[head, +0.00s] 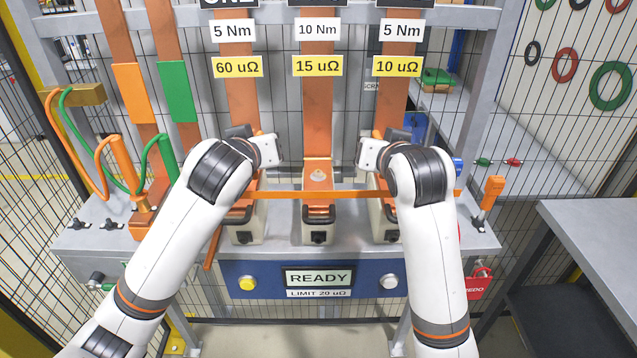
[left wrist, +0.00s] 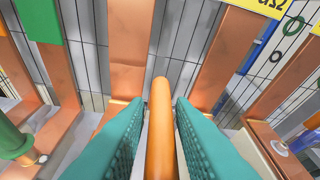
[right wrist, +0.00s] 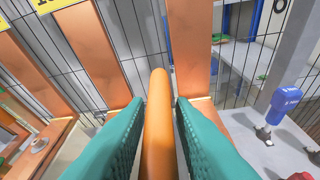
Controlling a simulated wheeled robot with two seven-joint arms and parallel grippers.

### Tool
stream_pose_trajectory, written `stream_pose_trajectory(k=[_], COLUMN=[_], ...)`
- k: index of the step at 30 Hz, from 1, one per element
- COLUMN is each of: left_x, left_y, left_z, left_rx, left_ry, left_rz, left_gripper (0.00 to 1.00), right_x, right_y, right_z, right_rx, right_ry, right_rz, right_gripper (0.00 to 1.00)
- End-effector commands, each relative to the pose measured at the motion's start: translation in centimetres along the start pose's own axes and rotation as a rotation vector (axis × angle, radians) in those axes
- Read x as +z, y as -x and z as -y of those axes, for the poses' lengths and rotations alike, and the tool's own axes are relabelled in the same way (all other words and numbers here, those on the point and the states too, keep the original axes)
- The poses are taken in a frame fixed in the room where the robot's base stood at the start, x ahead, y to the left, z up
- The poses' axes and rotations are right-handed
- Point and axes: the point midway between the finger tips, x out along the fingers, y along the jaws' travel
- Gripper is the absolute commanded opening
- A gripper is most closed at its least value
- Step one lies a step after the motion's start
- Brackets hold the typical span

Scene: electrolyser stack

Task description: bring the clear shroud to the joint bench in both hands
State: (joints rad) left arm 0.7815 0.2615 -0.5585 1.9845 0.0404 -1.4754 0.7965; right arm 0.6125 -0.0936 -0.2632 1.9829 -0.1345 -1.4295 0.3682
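My left gripper (left wrist: 160,112) is shut on an orange handle bar (left wrist: 160,135), which runs between its teal fingers. My right gripper (right wrist: 160,112) is shut on a like orange bar (right wrist: 158,135). I take these bars for handles of the clear shroud; its see-through panel is hard to make out. In the head view, an orange strip (head: 320,195) that seems to be the shroud's edge runs level between both hands, in front of the copper bars. The joint bench (head: 275,225) is grey, with three joints under upright copper bars. The wrists hide the fingertips there.
A blue panel with a READY display (head: 318,278) fronts the bench. Orange and green cables (head: 100,150) stand at the left. An orange-handled tool (head: 490,190) and a red tag (head: 479,287) are at the right. A grey table (head: 600,220) stands farther right.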

Motion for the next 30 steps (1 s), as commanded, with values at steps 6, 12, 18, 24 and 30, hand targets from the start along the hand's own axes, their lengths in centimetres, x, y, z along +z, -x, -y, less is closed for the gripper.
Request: stream_pose_trajectory(k=[6, 12, 18, 24, 30], left_x=[0.01, 0.01, 0.01, 0.01, 0.02], left_y=[0.02, 0.02, 0.02, 0.02, 0.01], left_z=[-0.02, -0.04, -0.05, -0.06, -0.08], left_rx=[0.000, 0.001, 0.002, 0.002, 0.002], left_ry=[0.000, 0.000, 0.000, 0.000, 0.000], left_rz=[0.000, 0.000, 0.000, 0.000, 0.000], left_gripper=[0.00, 0.00, 0.00, 0.00, 0.00], right_x=[0.01, 0.01, 0.01, 0.02, 0.02], right_y=[0.02, 0.03, 0.03, 0.02, 0.02], right_z=[0.00, 0.03, 0.05, 0.08, 0.10], right_rx=[0.000, -0.001, -0.002, -0.002, -0.003], right_ry=[0.000, 0.000, -0.001, -0.001, -0.002], right_rz=[0.000, 0.000, 0.000, 0.000, 0.000], right_gripper=[0.00, 0.00, 0.00, 0.00, 0.00])
